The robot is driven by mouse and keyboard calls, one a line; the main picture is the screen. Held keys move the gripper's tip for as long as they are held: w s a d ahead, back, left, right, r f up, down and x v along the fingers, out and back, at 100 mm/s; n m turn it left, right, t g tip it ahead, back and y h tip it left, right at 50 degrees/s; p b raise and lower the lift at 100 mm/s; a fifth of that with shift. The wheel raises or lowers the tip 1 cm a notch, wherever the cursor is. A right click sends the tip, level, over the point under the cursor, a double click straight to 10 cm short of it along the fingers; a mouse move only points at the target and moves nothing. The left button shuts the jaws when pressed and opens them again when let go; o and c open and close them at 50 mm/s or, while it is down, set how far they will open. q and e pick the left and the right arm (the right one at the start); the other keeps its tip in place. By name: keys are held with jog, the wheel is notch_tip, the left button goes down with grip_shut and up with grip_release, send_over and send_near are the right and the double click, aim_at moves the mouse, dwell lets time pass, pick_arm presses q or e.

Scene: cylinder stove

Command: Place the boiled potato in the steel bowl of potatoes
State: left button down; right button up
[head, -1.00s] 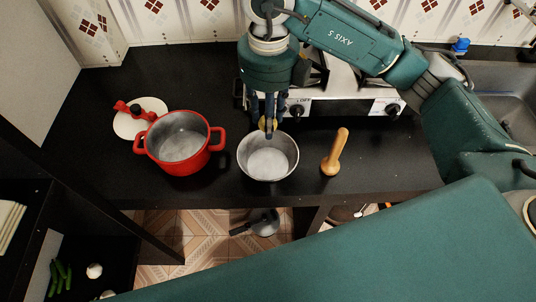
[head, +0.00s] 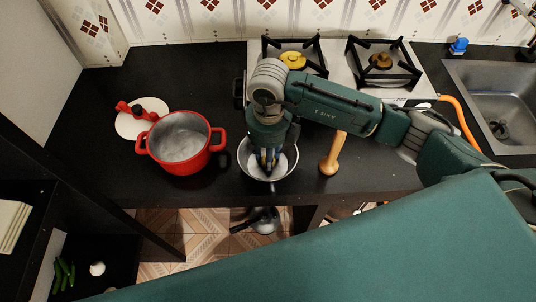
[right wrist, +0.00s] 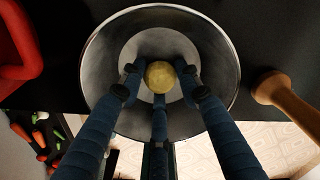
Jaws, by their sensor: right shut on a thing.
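The boiled potato (right wrist: 160,76) is a round yellow lump held between the blue fingers of my right gripper (right wrist: 160,82) in the right wrist view. The gripper is shut on it. The steel bowl (right wrist: 222,62) lies around and behind the potato in that view, and no other potatoes show in it. In the head view my right gripper (head: 268,160) points down over the steel bowl (head: 245,165), its fingertips within the bowl's outline. The potato is hidden there by the fingers. I cannot tell whether the potato touches the bowl's bottom. My left gripper is not in view.
The stove (head: 335,65) and sink (head: 500,95) are behind. The counter's front edge is close.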

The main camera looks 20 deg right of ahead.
jog(key=shift+f, duration=0.1)
jog(key=o, duration=1.2)
jog(key=shift+c, duration=0.2)
jog(key=shift+r, duration=0.25)
jog(key=shift+w+r, duration=0.1)
jog(key=shift+r, duration=0.2)
notch_tip(320, 180, up, 11)
jog(key=b, duration=0.2)
jog(key=shift+r, duration=0.15)
jog(key=shift+s, duration=0.2)
